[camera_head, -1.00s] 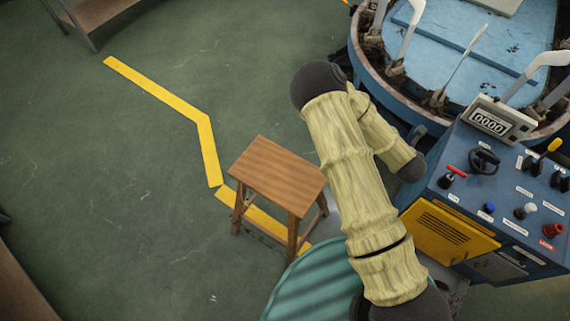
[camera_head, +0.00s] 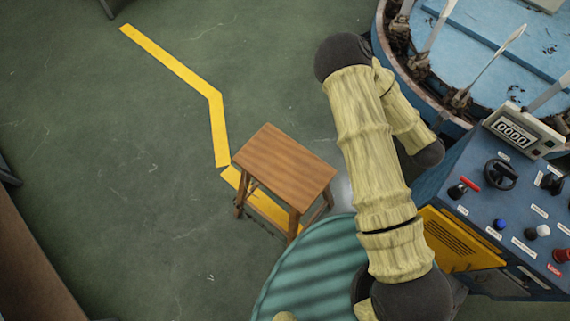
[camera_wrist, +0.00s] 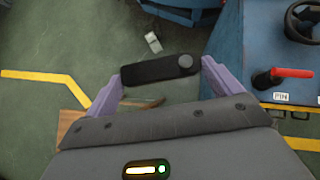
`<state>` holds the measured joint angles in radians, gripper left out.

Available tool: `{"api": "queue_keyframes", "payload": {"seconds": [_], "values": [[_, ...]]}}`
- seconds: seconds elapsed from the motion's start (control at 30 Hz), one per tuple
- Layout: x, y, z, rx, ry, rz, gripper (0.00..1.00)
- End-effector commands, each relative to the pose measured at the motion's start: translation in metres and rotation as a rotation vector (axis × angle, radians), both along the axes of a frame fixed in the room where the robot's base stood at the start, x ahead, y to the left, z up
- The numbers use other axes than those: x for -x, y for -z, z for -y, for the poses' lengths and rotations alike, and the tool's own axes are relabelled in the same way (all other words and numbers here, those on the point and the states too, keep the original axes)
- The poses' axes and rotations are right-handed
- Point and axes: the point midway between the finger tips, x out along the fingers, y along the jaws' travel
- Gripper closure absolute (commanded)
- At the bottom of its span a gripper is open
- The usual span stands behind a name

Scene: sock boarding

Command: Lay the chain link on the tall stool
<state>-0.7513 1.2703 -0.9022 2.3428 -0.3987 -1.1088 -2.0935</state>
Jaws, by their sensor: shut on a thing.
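The tall stool (camera_head: 284,162) is wooden, with a rectangular top that is bare in the head view. It stands upright on the green floor, left of my arm. In the wrist view only a strip of brown wood, seemingly the stool (camera_wrist: 68,122), shows beyond my gripper's left side. My gripper (camera_wrist: 161,75) has purple fingers shut on the chain link (camera_wrist: 145,75), a dark bar with a round grey end at right. The link spans between the fingertips, above the floor. My gripper and the link do not show in the head view.
A blue control panel (camera_head: 515,215) with levers and knobs stands right of my arm. A large round blue machine (camera_head: 490,55) is at the upper right. Yellow tape (camera_head: 175,62) marks the floor. A small pale object (camera_wrist: 153,42) lies on the floor.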

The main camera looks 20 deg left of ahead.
Motion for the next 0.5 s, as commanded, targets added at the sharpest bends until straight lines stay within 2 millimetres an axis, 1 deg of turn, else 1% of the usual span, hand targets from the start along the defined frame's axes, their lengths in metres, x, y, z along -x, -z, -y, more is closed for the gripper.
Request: {"api": "queue_keyframes", "payload": {"seconds": [0.17,0.27,0.5], "values": [[-0.002,0.018,-0.022,-0.001,-0.002,0.001,0.38],[-0.003,0.033,-0.041,-0.001,0.006,0.001,0.38],[0.001,0.068,-0.093,-0.001,0.04,0.003,0.38]]}}
